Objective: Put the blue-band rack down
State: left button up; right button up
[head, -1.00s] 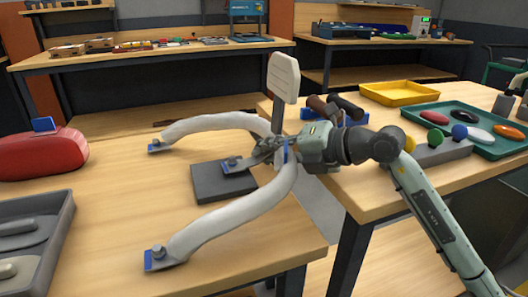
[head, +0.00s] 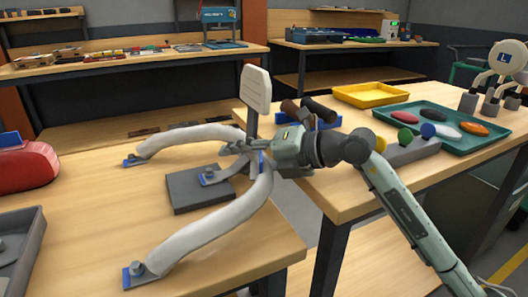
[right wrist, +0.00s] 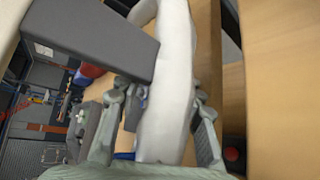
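The rack has curved white arms (head: 215,226), a blue band (head: 262,162) near its hub and blue foot plates (head: 138,273). It stands on the near wooden table, with one foot on a dark grey block (head: 188,195). A pale upright plate (head: 256,90) rises behind the hub. My right gripper (head: 240,150) is at the hub. In the right wrist view, its fingers (right wrist: 158,105) are spread on both sides of a white arm (right wrist: 166,95), with a gap on the left side. My left gripper is not in view.
A red rounded case (head: 25,166) and a grey tray (head: 22,240) lie at the left. On the right table are a yellow tray (head: 370,95), a green tray (head: 455,118) with coloured ovals, and a grey block with coloured knobs (head: 415,150). The table front is clear.

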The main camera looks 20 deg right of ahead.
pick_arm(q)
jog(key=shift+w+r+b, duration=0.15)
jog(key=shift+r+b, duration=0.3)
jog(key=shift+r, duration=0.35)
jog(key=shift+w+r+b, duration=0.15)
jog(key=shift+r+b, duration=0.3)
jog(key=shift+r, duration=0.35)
pick_arm(e)
jog(key=v, duration=1.2)
jog(key=shift+r, duration=0.25)
